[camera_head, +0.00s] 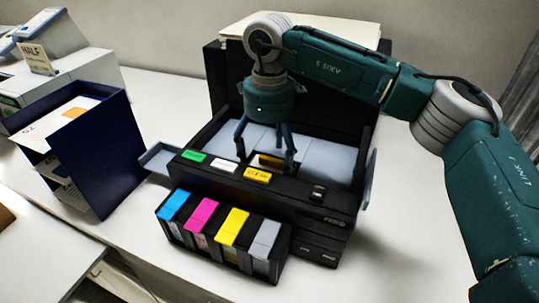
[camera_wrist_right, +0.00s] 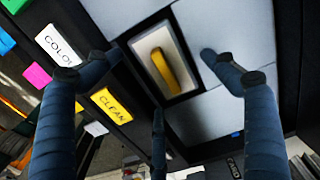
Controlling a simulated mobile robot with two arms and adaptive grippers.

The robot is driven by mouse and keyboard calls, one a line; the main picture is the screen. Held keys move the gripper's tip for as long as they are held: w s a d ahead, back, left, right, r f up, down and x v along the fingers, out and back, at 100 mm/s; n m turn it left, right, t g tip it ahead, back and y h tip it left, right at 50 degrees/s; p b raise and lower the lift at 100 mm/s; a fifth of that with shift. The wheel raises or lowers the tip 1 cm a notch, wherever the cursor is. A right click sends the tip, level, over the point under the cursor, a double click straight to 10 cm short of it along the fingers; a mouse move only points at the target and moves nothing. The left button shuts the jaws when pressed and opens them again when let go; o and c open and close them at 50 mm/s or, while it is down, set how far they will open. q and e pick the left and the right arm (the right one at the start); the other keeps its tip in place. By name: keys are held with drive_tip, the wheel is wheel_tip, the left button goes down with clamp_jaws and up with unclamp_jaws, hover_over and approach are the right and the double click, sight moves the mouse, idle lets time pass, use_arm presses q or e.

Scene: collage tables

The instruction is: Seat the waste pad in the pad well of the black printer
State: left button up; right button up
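The black printer (camera_head: 295,205) stands on the white table with its lid raised and pale grey panels (camera_head: 325,160) inside. My left gripper is not in view.
Coloured cartridges (camera_head: 233,226) stand in a black holder at the printer's front. Green, white and yellow labels (camera_head: 257,175) line the ledge. A dark blue file box (camera_head: 97,140) stands left, with bare white table (camera_head: 130,225) between. The raised lid (camera_head: 228,90) is close behind my arm.

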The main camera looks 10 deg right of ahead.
wheel_tip(320, 180, up, 12)
idle(0.7)
